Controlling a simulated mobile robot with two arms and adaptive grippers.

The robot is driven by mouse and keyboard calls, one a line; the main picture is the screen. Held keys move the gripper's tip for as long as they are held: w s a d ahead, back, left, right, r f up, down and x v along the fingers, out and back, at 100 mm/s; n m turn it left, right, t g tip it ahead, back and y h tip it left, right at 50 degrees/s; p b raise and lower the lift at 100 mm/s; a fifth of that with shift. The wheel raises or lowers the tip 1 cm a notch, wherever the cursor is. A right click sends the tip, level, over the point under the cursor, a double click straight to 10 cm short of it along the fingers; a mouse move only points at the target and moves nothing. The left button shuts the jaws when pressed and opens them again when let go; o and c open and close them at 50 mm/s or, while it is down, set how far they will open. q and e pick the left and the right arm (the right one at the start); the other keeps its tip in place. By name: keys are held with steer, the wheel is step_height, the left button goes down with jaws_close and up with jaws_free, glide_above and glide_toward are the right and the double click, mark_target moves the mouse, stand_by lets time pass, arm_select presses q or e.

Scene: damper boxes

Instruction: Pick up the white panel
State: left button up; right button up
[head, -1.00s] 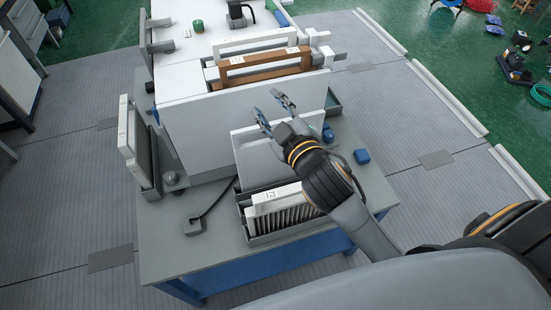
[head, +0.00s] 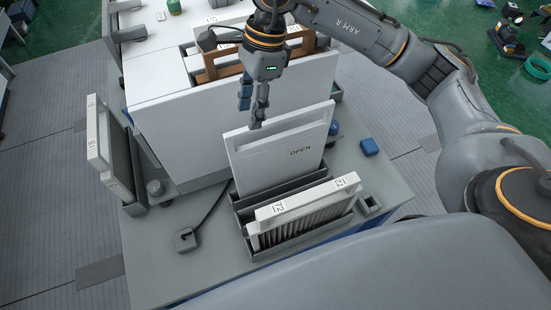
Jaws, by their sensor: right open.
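The white panel (head: 285,158), marked "OPEN", stands upright in a grey holder (head: 243,207) on the table, leaning slightly. My right gripper (head: 256,122) points down at the panel's upper left edge, with its fingers seen nearly side-on. It is open and holds nothing. I cannot tell whether the fingertips touch the panel or hang just above or behind it. My left gripper is not in view.
A white-framed filter (head: 300,198) marked 72 stands in the holder in front of the panel. Another framed panel (head: 98,140) stands at the left. A large white box (head: 180,125) is behind.

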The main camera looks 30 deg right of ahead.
steer(key=w+d+h, duration=0.2)
steer(key=d+h, duration=0.1)
steer(key=d, duration=0.4)
steer(key=p, duration=0.2)
glide_above(281, 134)
steer(key=shift+t, duration=0.3)
steer(key=f, duration=0.6)
steer(key=shift+w+a+f, duration=0.2)
steer(key=shift+a, duration=0.15)
steer(key=shift+f, duration=0.4)
steer(key=f+p, duration=0.2)
steer(key=f, duration=0.1)
steer(key=f+p, duration=0.1)
steer(key=shift+s+d+f, duration=0.25)
steer(key=shift+s+d, duration=0.1)
steer(key=shift+f, duration=0.45)
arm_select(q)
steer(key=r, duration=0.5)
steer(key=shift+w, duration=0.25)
arm_select(e)
jaws_close()
steer(key=shift+w, duration=0.15)
